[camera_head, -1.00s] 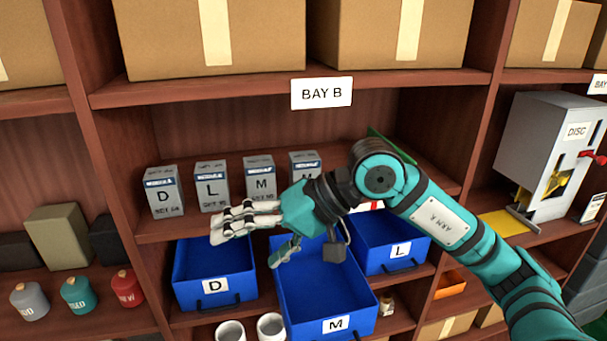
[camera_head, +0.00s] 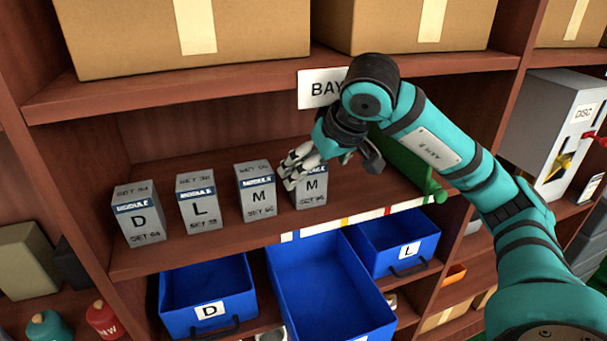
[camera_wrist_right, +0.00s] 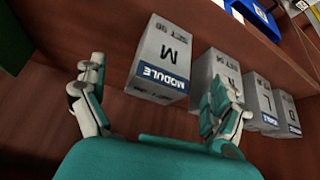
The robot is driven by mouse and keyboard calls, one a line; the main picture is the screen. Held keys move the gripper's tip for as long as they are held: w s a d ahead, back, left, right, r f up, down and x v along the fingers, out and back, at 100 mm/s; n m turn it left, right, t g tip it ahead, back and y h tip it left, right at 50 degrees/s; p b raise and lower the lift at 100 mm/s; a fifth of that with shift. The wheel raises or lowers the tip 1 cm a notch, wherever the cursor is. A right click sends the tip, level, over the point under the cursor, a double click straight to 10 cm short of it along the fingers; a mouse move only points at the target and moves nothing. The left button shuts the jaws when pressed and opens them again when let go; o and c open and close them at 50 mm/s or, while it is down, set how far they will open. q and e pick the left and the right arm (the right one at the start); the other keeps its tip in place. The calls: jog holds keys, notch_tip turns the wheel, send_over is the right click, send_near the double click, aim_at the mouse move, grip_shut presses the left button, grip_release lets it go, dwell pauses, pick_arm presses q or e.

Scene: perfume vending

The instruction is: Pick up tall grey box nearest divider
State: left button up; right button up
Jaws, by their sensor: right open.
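A row of tall grey boxes with blue MODULE bands stands upright on the middle shelf, marked D (camera_head: 139,215), L (camera_head: 199,200), M (camera_head: 257,193) and M (camera_head: 313,190). The rightmost M box is nearest the green divider (camera_head: 412,165); my fingers partly cover it in the head view. My right gripper (camera_head: 332,166) is open and empty, above and in front of that box. In the right wrist view this M box (camera_wrist_right: 160,62) lies between the spread fingers (camera_wrist_right: 160,78), with no clear contact. The second M box is partly behind one finger. My left gripper is not in view.
Blue bins marked D (camera_head: 208,290) and L (camera_head: 398,240), with a larger bin (camera_head: 325,285) between them, sit below the shelf. The BAY B board (camera_head: 210,85) with cardboard boxes (camera_head: 250,30) is overhead. A grey DISC machine (camera_head: 548,130) stands at right.

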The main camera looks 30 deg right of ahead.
jog(key=p+x, duration=0.2)
jog(key=x, duration=0.1)
jog(key=shift+w, duration=0.3)
jog(key=shift+x, duration=1)
jog(key=c, duration=1)
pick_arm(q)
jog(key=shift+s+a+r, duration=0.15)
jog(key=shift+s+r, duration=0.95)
pick_arm(e)
jog(key=c, duration=0.4)
